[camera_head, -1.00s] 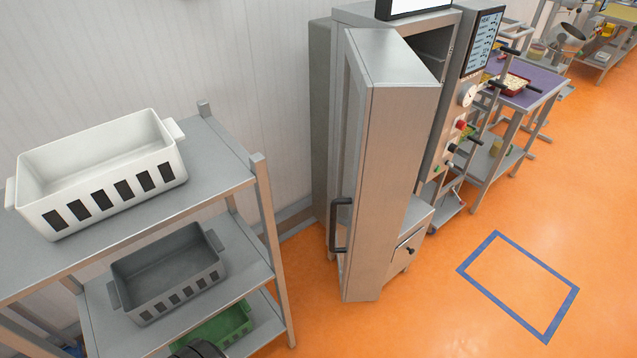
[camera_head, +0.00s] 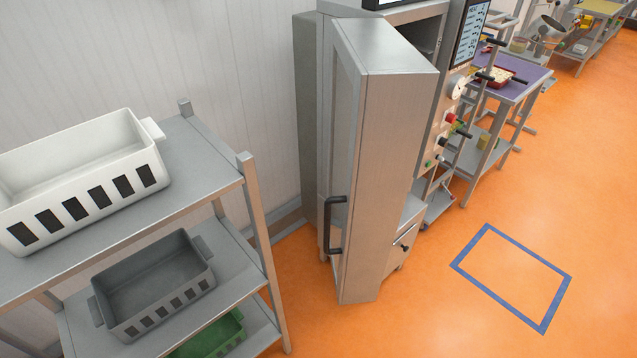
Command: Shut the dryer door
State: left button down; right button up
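The dryer door (camera_head: 388,150) stands wide open, swung out toward me from the tall grey dryer cabinet (camera_head: 411,12). Its black handle (camera_head: 334,225) is on the left face of the door, near the lower part. A dark opening shows at the upper right, behind the door; the door hides most of the interior. Neither of my grippers shows in the head view.
A metal shelf rack (camera_head: 205,160) stands at the left with a white crate (camera_head: 85,180), a grey crate (camera_head: 153,283) and a green crate (camera_head: 212,335). A blue floor rectangle (camera_head: 490,293) lies on clear orange floor at the right. A purple-topped table (camera_head: 527,82) stands behind.

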aim_at(381, 89)
jog(key=k, duration=0.5)
jog(key=z, duration=0.8)
jog(key=i, duration=0.75)
jog(key=u, duration=1.1)
